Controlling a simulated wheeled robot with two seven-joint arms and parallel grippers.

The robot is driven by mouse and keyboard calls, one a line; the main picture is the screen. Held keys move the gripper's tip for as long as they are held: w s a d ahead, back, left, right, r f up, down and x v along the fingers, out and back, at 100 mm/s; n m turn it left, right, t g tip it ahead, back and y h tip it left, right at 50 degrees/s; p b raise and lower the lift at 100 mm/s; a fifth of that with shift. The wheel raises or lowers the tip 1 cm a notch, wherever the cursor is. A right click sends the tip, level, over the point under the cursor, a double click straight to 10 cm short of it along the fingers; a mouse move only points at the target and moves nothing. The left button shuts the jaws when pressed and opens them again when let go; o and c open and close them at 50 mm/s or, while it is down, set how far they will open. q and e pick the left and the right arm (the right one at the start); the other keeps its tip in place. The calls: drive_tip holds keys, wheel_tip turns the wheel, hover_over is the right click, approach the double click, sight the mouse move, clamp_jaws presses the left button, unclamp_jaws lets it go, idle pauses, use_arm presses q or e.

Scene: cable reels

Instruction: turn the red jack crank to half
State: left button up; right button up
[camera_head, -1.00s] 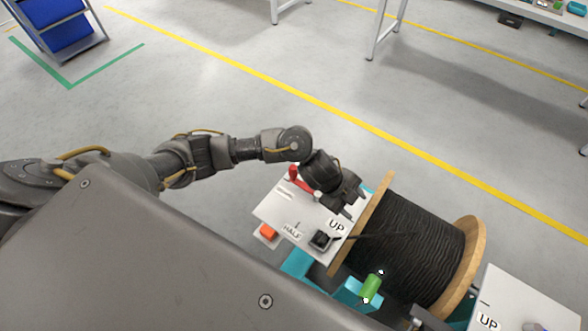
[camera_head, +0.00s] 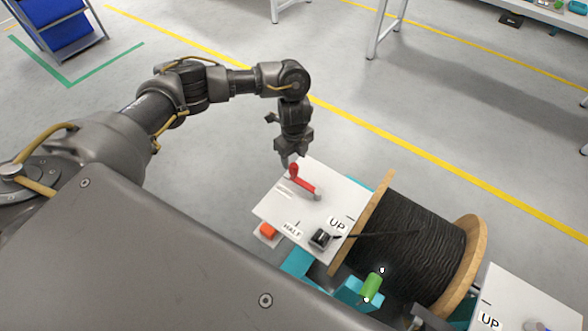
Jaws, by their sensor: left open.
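The red jack crank (camera_head: 304,184) sits on a white panel (camera_head: 283,210) marked "HALF" and "UP". Its arm runs from a grey pivot up and left to an upright red knob near the panel's far left edge. The "HALF" mark is at the panel's near edge, the "UP" mark at its right side. My left gripper (camera_head: 288,160) is open and empty, just behind and slightly left of the knob, pointing down. Whether it touches the knob I cannot tell. My right gripper is not in view.
A wooden reel of black cable (camera_head: 408,240) stands right of the panel. A black clamp-like block (camera_head: 321,238) sits on the panel's near right part. A green cylinder (camera_head: 371,286) is in front of the reel. A second white panel (camera_head: 515,295) is at lower right.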

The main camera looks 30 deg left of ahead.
sight(294, 165)
use_arm(q)
wheel_tip(294, 165, down, 7)
drive_tip(key=shift+r+b, duration=0.2)
drive_tip(key=shift+b, duration=0.8)
drive_tip(key=c, duration=0.4)
clamp_jaws()
